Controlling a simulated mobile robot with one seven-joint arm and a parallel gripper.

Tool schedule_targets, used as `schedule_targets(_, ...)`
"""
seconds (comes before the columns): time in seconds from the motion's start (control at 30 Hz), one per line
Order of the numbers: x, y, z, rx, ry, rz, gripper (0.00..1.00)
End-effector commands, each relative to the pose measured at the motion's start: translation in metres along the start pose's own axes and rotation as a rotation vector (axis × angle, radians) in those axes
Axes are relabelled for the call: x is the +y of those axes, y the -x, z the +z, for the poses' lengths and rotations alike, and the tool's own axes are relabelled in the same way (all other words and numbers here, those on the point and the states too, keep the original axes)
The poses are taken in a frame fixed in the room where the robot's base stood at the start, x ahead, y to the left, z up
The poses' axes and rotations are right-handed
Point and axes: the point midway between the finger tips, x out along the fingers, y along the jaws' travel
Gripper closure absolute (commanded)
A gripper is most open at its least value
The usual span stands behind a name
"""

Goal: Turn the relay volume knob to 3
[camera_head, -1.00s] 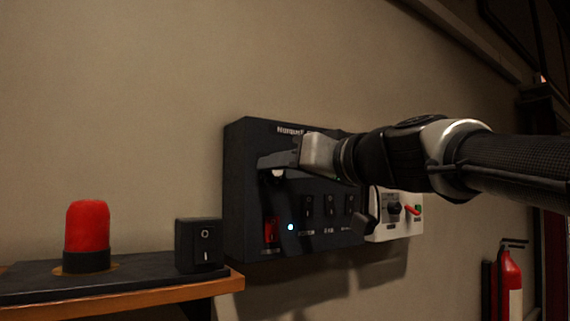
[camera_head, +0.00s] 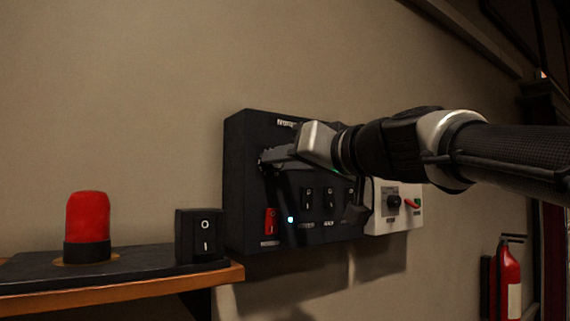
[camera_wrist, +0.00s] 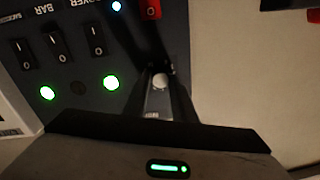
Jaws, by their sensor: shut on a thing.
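A black control panel (camera_head: 240,185) is fixed to the wall in the head view. My gripper (camera_head: 266,158) reaches it from the right, with its fingertips at the panel's upper left. In the wrist view my gripper (camera_wrist: 160,78) is closed around a small pale knob (camera_wrist: 159,80) on the panel face, which shows upside down. The fingers hide the knob's sides. Its pointer and scale cannot be read, and the small label beside it is not legible.
Below the fingers are a red rocker switch (camera_head: 271,221), a blue light (camera_head: 290,219) and several black rockers. A white box (camera_head: 409,215) with a black knob (camera_head: 393,202) adjoins the panel. A shelf (camera_head: 140,284) at left holds a red beacon (camera_head: 88,217) and a switch block (camera_head: 200,235).

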Motion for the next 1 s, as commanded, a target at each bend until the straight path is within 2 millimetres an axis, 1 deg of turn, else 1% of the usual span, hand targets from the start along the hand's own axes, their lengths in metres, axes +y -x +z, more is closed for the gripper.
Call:
schedule_targets(0.03, 0.0015, 0.0004, 0.0025, 0.002, -0.025, 0.001, 0.98)
schedule_targets(0.27, 0.002, 0.0006, 0.0034, 0.013, -0.211, -0.001, 0.98)
schedule_targets(1.0, 0.0014, 0.0005, 0.0026, 0.051, -0.914, -0.009, 0.98)
